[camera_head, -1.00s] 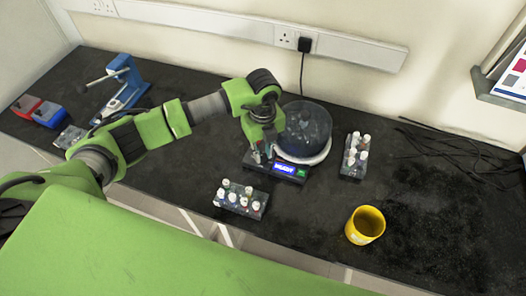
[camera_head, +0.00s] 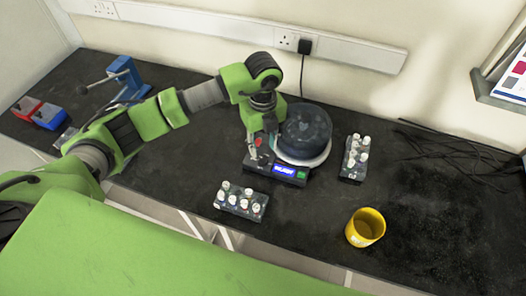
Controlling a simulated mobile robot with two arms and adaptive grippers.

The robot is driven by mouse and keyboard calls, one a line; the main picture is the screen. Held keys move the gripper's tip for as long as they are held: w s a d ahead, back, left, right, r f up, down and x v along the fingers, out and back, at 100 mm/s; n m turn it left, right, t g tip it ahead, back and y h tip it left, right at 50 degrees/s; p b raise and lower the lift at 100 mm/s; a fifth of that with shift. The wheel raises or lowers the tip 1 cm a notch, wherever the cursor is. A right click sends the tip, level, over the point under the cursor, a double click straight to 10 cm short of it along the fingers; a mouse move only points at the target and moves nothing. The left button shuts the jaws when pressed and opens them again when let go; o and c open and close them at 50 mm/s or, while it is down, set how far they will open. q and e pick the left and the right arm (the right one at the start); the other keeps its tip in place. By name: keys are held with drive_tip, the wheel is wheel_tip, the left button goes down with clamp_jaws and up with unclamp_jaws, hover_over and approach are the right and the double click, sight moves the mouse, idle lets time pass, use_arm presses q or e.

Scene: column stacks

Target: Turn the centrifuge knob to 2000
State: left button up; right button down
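The centrifuge (camera_head: 305,130) stands at the back middle of the black bench, with a dark translucent round lid over a white base ring. Its black front panel (camera_head: 262,172) carries a lit blue display (camera_head: 284,169) and a green patch; the digits are too small to read. My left gripper (camera_head: 254,155) points down at the left part of this panel, just above or touching it. The knob is not clearly visible and may be hidden by the gripper. I cannot tell whether the fingers are open or shut. My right gripper is not in view.
A rack of white-capped tubes (camera_head: 241,202) stands in front of the centrifuge and another (camera_head: 354,158) to its right. A blue press-like device (camera_head: 127,75) stands at the left, cables (camera_head: 450,147) at the right.

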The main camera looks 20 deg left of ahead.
sight(263, 157)
use_arm(q)
wheel_tip(263, 157, up, 7)
drive_tip(key=shift+r, duration=0.15)
idle(0.6)
